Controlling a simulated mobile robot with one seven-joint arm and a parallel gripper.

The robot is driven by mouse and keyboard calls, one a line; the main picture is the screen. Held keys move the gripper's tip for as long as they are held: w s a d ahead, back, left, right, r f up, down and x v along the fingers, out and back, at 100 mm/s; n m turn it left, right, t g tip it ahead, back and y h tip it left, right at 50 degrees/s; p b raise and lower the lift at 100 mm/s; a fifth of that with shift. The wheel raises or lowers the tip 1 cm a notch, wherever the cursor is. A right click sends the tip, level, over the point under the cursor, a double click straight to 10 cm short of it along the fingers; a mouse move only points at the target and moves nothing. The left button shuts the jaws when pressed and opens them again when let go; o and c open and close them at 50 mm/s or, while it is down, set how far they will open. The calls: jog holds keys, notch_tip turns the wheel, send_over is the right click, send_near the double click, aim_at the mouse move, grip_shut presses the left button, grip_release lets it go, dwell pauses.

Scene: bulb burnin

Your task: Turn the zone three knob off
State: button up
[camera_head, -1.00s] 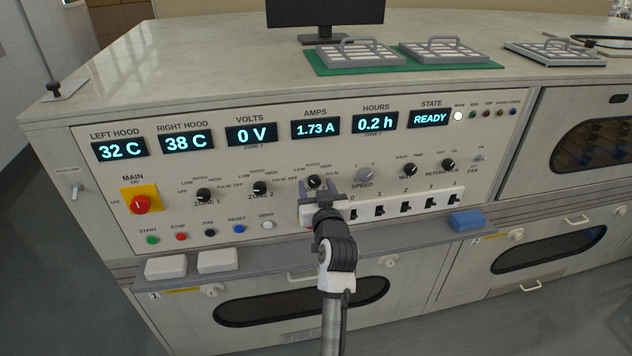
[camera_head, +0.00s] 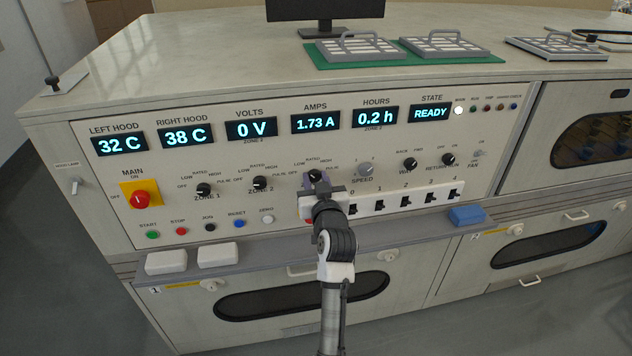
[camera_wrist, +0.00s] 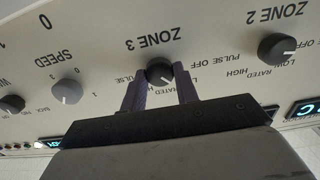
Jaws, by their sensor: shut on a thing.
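The zone three knob (camera_wrist: 160,72) is a dark round knob under the ZONE 3 label, which is upside down in the wrist view. My gripper (camera_wrist: 160,92) has its two purple fingers on either side of the knob and is shut on it. A light mark on the knob points to the lower right in the wrist view. The labels around it are partly hidden by the fingers. In the head view my gripper (camera_head: 317,184) covers much of the knob (camera_head: 315,175).
The zone two knob (camera_wrist: 284,47) and speed knob (camera_wrist: 66,91) flank it. Below are a row of black switches (camera_head: 407,202), push buttons (camera_head: 210,227) and a ledge with a blue block (camera_head: 467,216). The red main switch (camera_head: 140,199) is at left. The volts display (camera_head: 251,129) reads 0 V.

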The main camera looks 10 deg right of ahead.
jog(key=shift+f+b, duration=0.15)
jog(key=shift+b, duration=0.15)
jog(key=shift+f+n+b, duration=0.1)
jog(key=shift+n+b, duration=0.7)
jog(key=shift+b, duration=0.2)
jog(key=n+b, duration=0.2)
jog(key=b, duration=0.1)
jog(key=shift+r+n+b, duration=0.2)
jog(key=shift+n+b, duration=1.7)
jog(key=shift+n, duration=0.2)
jog(key=o, duration=1)
